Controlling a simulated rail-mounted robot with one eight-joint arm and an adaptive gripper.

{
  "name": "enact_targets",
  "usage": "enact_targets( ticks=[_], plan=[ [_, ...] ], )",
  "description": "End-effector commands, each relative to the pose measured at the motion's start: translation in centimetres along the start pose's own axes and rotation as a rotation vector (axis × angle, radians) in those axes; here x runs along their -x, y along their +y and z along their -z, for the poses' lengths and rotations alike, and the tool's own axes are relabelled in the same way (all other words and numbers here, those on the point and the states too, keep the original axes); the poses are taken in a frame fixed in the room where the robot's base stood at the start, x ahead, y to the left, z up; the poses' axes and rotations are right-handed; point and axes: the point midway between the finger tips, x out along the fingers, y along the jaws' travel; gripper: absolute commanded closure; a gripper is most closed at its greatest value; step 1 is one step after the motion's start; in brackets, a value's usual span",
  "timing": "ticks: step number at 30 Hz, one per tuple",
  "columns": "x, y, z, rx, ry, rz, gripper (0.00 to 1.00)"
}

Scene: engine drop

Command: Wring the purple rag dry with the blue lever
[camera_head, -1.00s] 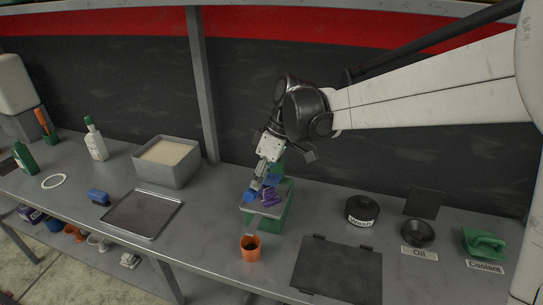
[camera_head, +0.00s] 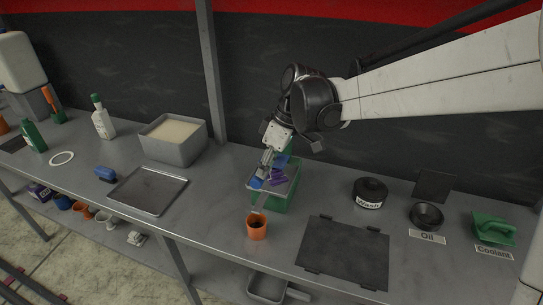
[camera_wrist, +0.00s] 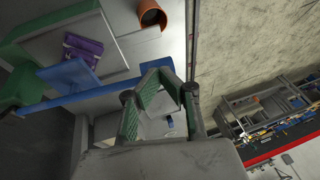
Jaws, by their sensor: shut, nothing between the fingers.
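The purple rag (camera_head: 278,176) lies on the grey top of the green wringer (camera_head: 291,190); it also shows in the wrist view (camera_wrist: 84,46). The blue lever (camera_head: 256,183) is at the wringer's left side. In the wrist view, the lever's long bar (camera_wrist: 112,90) runs across the picture, and a blue plate (camera_wrist: 72,76) stands up beside the rag, apart from it. My gripper (camera_head: 264,168) points down at the lever's end. In the wrist view, its green-padded fingers (camera_wrist: 165,72) are at the bar. It is shut and empty; whether it touches the bar is unclear.
An orange cup (camera_head: 257,228) stands in front of the wringer. A metal tray (camera_head: 148,190) and a grey bin (camera_head: 174,139) are to the left. A dark mat (camera_head: 343,252), wash bowl (camera_head: 369,193), oil bowl (camera_head: 426,216) and green coolant item (camera_head: 493,229) are to the right.

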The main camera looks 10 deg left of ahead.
Motion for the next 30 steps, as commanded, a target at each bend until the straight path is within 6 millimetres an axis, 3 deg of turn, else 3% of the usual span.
enact_targets(
  ticks=[7, 11, 24, 30],
  plan=[
    [0.3, -0.1, 0.0, 0.000, 0.000, 0.000, 1.00],
    [1.7, -0.2, 0.1, -0.001, 0.000, 0.000, 1.00],
    [10.0, -1.2, -0.1, -0.003, 0.000, -0.001, 1.00],
    [12.8, -1.6, -0.1, -0.001, 0.000, -0.001, 1.00]
  ],
)
